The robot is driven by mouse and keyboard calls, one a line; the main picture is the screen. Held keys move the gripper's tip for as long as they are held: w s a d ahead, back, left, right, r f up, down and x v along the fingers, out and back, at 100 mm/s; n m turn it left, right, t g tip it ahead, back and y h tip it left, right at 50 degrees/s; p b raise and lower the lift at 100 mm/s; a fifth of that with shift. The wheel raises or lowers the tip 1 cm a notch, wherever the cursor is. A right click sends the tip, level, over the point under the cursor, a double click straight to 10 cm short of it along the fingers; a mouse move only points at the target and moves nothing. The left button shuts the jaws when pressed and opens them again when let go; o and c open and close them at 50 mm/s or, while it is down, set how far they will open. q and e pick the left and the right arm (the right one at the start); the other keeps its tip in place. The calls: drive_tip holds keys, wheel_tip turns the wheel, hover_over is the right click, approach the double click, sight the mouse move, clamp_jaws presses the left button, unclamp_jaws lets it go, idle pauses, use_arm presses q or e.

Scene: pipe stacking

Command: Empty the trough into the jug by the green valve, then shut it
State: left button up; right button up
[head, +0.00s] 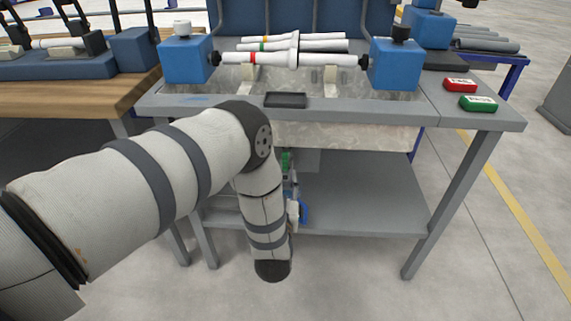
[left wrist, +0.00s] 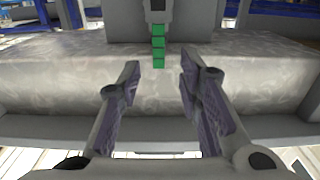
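The mottled grey metal trough (head: 350,136) is set into the workbench; its underside hangs below the bench top, and it also shows in the left wrist view (left wrist: 50,88). The green valve handle (head: 286,161) shows under the trough, partly hidden by my left arm. In the left wrist view the green handle (left wrist: 158,47) hangs from a grey block, beyond and between my fingertips, apart from them. My left gripper (left wrist: 160,76) is open and empty. I cannot clearly make out the jug. My right gripper is not in view.
Several white pipes (head: 322,60) lie above the trough, one between two blue clamp blocks (head: 395,66). A red block (head: 460,85) and a green block (head: 478,103) sit at the bench's right. The lower shelf (head: 370,195) is largely bare. A bench leg (head: 440,215) stands at right.

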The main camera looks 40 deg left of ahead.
sight(285, 161)
use_arm(q)
drive_tip(key=x, duration=0.6)
drive_tip(key=shift+w+b, duration=0.15)
drive_tip(key=shift+b, duration=0.2)
clamp_jaws()
drive_tip(key=shift+f, duration=0.1)
